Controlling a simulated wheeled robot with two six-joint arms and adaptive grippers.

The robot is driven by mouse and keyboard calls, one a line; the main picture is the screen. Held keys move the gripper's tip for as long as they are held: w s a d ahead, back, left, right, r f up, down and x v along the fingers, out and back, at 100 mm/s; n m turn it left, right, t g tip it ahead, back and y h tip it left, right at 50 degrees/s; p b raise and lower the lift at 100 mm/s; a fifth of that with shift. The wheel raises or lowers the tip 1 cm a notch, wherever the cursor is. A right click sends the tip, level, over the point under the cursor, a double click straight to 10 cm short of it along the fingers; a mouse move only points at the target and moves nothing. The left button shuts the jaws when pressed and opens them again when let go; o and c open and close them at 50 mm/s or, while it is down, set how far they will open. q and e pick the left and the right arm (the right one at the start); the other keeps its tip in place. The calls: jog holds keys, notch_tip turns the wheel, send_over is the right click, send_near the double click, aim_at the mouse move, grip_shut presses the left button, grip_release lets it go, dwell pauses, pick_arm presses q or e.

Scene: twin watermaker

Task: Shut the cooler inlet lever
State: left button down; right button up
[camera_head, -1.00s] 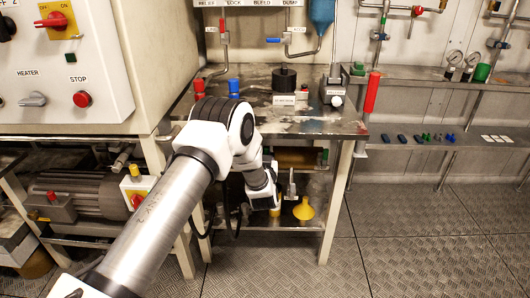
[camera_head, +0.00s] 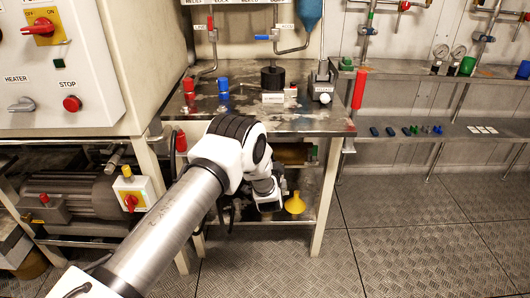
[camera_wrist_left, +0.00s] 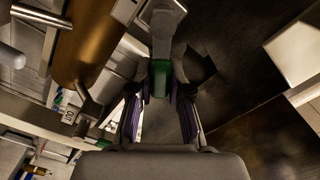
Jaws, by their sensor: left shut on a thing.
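My left gripper (camera_wrist_left: 160,105) has its two dark fingers closed around a green grip (camera_wrist_left: 160,78) in the left wrist view. The grip sits at the end of a grey metal lever arm (camera_wrist_left: 163,30). I cannot read a label that tells which lever this is. A brass cylinder (camera_wrist_left: 85,40) lies to its left, and a second grey lever with a small white tag (camera_wrist_left: 68,117) is beside it. In the head view my left gripper (camera_head: 268,203) is below the bench top, and its fingertips and the held grip are hard to make out. My right gripper is in neither view.
The steel bench (camera_head: 225,118) stands above my left gripper, and its front leg (camera_head: 325,200) is to the right. A yellow funnel (camera_head: 295,204) is close to the gripper's right. A motor (camera_head: 85,195) is at left. The floor at right is clear.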

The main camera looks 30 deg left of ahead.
pick_arm(q)
jog(key=shift+w+d+f+m+b, duration=0.15)
jog(key=shift+f+m, duration=0.35)
jog(key=shift+m, duration=0.65)
jog(key=shift+d+f+m+b, duration=0.15)
jog(key=shift+f+m, duration=0.35)
jog(key=shift+m, duration=0.7)
jog(key=shift+w+d+f+m, duration=0.15)
jog(key=shift+f+m, duration=0.35)
jog(key=shift+m, duration=0.65)
jog(key=c, duration=1.1)
grip_release()
jog(key=v, duration=1.2)
jog(key=shift+s, duration=0.1)
